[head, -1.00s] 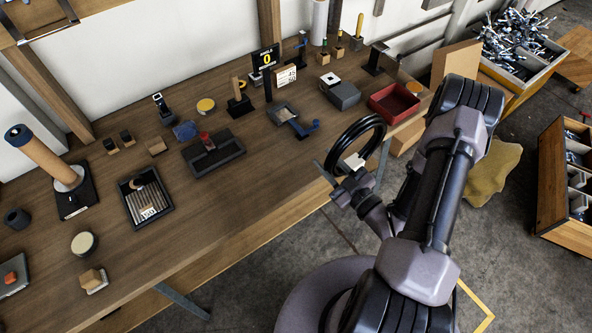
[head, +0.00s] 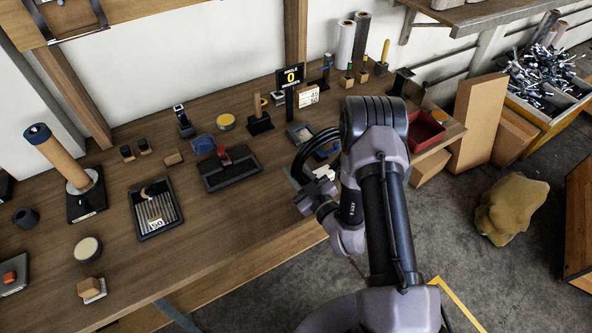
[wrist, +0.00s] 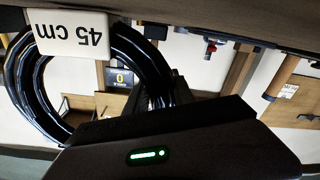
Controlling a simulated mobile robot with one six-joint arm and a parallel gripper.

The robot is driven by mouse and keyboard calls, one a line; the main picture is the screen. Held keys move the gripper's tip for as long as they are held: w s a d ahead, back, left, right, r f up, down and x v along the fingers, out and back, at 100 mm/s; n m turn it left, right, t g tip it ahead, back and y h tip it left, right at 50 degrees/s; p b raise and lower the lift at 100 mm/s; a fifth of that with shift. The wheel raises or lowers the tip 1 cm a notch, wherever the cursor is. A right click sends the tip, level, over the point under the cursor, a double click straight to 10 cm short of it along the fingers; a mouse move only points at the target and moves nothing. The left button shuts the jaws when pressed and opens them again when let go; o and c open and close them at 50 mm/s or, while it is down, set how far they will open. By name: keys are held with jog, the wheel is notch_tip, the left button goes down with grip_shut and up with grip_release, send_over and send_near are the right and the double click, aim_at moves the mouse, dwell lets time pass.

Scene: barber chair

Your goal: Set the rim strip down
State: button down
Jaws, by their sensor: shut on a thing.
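The rim strip (head: 302,152) is a coil of black strip with a white tag (head: 323,172). My gripper (head: 308,186) is shut on it and holds it above the right part of the wooden workbench (head: 225,222). In the wrist view the coil (wrist: 22,88) fills the left side, and its tag (wrist: 72,34) reads 45 cm, upside down. The gripper (wrist: 172,92) covers part of the coil there. My arm hides part of the coil's right side in the head view.
A dark tray with a red-handled tool (head: 231,170) lies left of the coil. A sign showing 0 (head: 290,77) and a 45/50 label (head: 308,95) stand behind it. A red bin (head: 427,130) is at the right end. Bare bench lies in front of the dark tray.

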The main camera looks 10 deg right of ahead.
jog(key=shift+f, duration=0.15)
jog(key=c, duration=1.1)
grip_release()
jog(key=shift+o, duration=0.2)
jog(key=shift+s+d+r, duration=0.1)
jog(key=shift+s+r, duration=0.1)
jog(key=p+v, duration=0.1)
jog(key=v, duration=1)
jog(key=shift+s+p, duration=0.25)
jog(key=shift+p, duration=0.1)
jog(key=shift+d, duration=0.15)
